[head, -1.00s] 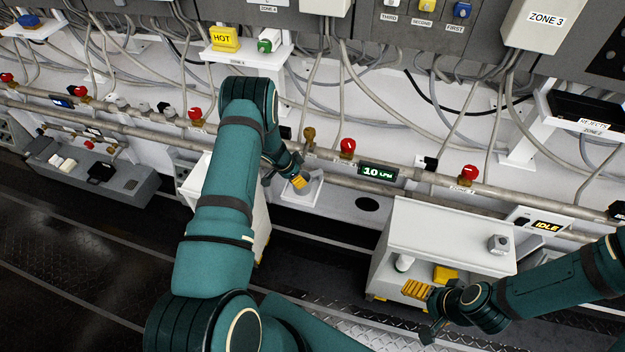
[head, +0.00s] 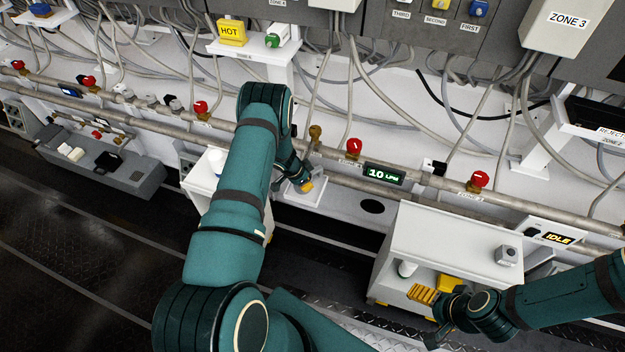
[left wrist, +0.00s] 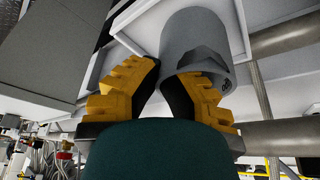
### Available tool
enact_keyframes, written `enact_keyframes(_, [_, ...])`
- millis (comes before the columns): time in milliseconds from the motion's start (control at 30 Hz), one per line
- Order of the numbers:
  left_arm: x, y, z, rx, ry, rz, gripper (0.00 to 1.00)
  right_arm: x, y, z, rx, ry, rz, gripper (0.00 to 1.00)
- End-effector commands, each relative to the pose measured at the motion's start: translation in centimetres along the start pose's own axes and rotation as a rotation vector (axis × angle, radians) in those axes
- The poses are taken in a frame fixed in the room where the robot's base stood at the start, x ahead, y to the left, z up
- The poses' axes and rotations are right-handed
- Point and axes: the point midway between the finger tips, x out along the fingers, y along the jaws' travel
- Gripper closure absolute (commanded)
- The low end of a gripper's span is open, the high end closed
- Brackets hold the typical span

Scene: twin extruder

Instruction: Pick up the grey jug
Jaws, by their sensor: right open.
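A grey cylindrical vessel, which looks like the grey jug (left wrist: 198,35), fills the upper middle of the left wrist view. The left gripper's yellow-padded fingers (left wrist: 165,75) are at its near end, and the right-hand finger overlaps it. A small gap shows between the fingertips; I cannot tell whether they grip any part of the jug. In the head view my left gripper (head: 303,187) is low over a small white shelf (head: 313,200) below the pipe, and the jug is not clear there. My right gripper (head: 432,316) is open and empty in front of the white cart.
A pipe with red valve knobs (head: 353,146) runs behind. Open floor lies at the left.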

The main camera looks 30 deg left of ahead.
Motion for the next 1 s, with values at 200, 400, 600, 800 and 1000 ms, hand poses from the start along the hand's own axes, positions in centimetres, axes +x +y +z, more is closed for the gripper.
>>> enact_keyframes(200, [0.0, 0.0, -0.1, 0.000, 0.001, 0.000, 1.00, 0.0, 0.0, 0.0, 0.000, 0.000, 0.000, 0.22])
enact_keyframes(400, [-0.2, 0.1, 0.0, -0.001, 0.001, 0.000, 1.00, 0.0, 0.0, 0.0, 0.000, 0.001, 0.000, 0.22])
enact_keyframes(600, [-1.6, 0.7, 0.3, -0.005, 0.001, 0.000, 1.00, -0.2, -0.1, -0.1, 0.001, 0.002, 0.000, 0.22])
enact_keyframes(800, [-3.6, 2.5, 1.5, -0.008, 0.002, 0.000, 1.00, -0.2, -0.1, -0.1, 0.001, 0.003, 0.000, 0.22])
enact_keyframes(1000, [-5.9, 4.8, 3.2, -0.009, 0.003, -0.001, 1.00, 1.1, 0.4, 0.2, -0.001, -0.004, 0.000, 0.22])
